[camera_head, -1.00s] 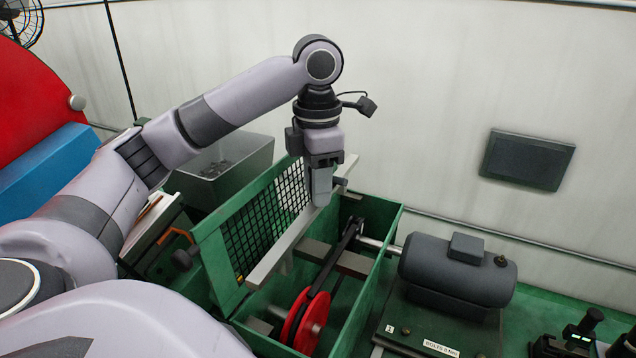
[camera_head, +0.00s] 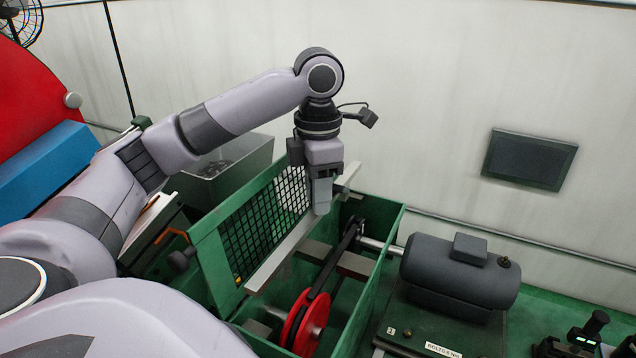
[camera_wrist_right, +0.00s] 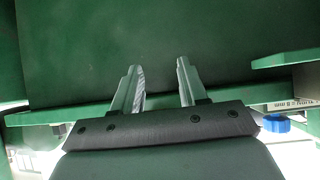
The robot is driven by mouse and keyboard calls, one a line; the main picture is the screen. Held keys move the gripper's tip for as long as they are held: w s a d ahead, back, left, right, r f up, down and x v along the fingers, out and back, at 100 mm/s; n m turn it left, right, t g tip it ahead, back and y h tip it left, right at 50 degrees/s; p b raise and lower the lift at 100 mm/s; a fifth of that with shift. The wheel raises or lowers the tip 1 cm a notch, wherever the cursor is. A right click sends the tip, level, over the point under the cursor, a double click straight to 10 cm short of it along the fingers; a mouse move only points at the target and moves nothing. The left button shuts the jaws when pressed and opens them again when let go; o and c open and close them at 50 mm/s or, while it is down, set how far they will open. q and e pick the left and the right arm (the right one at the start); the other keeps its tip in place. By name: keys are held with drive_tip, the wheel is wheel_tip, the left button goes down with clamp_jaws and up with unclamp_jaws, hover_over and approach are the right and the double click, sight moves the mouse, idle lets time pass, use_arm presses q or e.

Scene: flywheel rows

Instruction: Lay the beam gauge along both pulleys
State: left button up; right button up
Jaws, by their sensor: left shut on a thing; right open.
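The beam gauge (camera_head: 284,254) is a long, light grey straight bar. My left gripper (camera_head: 321,205) is shut on it and holds it above the left side of the green guard box. The red pulley (camera_head: 305,322) sits low at the near end of the box, with a dark belt (camera_head: 330,268) running from it to a dark pulley (camera_head: 352,232) at the far end by the motor shaft. The bar is left of both pulleys and apart from them. My right gripper (camera_wrist_right: 160,85) shows in the right wrist view, open and empty, facing a dark green surface.
A mesh guard panel (camera_head: 236,246) stands along the box's left side, close to the bar. The grey motor (camera_head: 455,272) is right of the box (camera_head: 385,262). A grey metal bin (camera_head: 225,172) stands behind left. A dark panel (camera_head: 530,160) hangs on the wall.

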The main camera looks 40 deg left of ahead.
use_arm(q)
drive_tip(key=shift+f, duration=0.9)
drive_tip(key=shift+f+p, duration=0.15)
drive_tip(key=shift+p, duration=0.25)
drive_tip(key=shift+f, duration=0.25)
drive_tip(key=shift+f+b, duration=2.1)
drive_tip(key=shift+f, duration=0.1)
drive_tip(key=shift+f, duration=0.2)
drive_tip(key=o, duration=1.1)
